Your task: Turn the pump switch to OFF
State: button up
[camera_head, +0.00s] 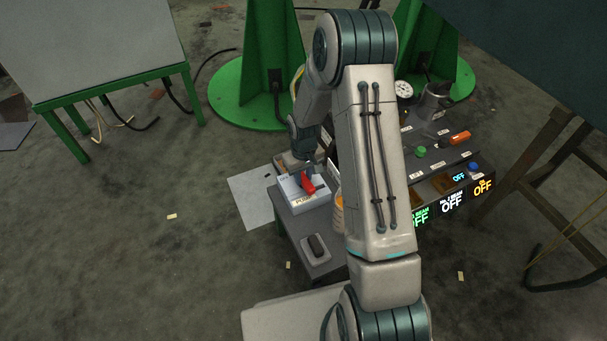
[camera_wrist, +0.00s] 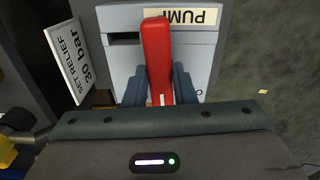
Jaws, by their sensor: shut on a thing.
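The pump switch is a red handle (camera_head: 308,184) on a light grey box (camera_head: 297,205) at the left end of the bench. In the wrist view the red handle (camera_wrist: 157,55) stands nearly vertical in the picture, its top tilted slightly left, in front of the box (camera_wrist: 203,50) with its upside-down "PUMP" label (camera_wrist: 190,16). My gripper (camera_wrist: 160,88) has a finger on each side of the handle's lower part and is shut on it. In the head view my gripper (camera_head: 305,172) is at the box, partly hidden by my wrist. Most position markings are hidden.
A "SET RELIEF 30 bar" sign (camera_wrist: 72,58) stands close left of the box. A dark block (camera_head: 316,246) lies on the bench in front. A console (camera_head: 440,160) with buttons and lit OFF displays (camera_head: 452,202) is right, partly behind my arm. Green stands (camera_head: 262,70) are behind.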

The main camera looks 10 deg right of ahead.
aim_at(304, 177)
jog(key=n+p, duration=0.2)
jog(key=n, duration=0.2)
jog(key=shift+r, duration=0.15)
jog(key=n+p, duration=0.3)
jog(key=n, duration=0.1)
jog(key=shift+n, duration=0.3)
jog(key=n+p, duration=0.2)
jog(key=n, duration=0.2)
jog(key=shift+p, duration=0.3)
jog(key=shift+n+p, duration=1.05)
jog(key=shift+n, duration=1.25)
jog(key=o, duration=1)
jog(key=shift+d, duration=0.1)
notch_tip(304, 177, up, 14)
jog(key=p, duration=0.4)
jog(key=shift+f, duration=0.2)
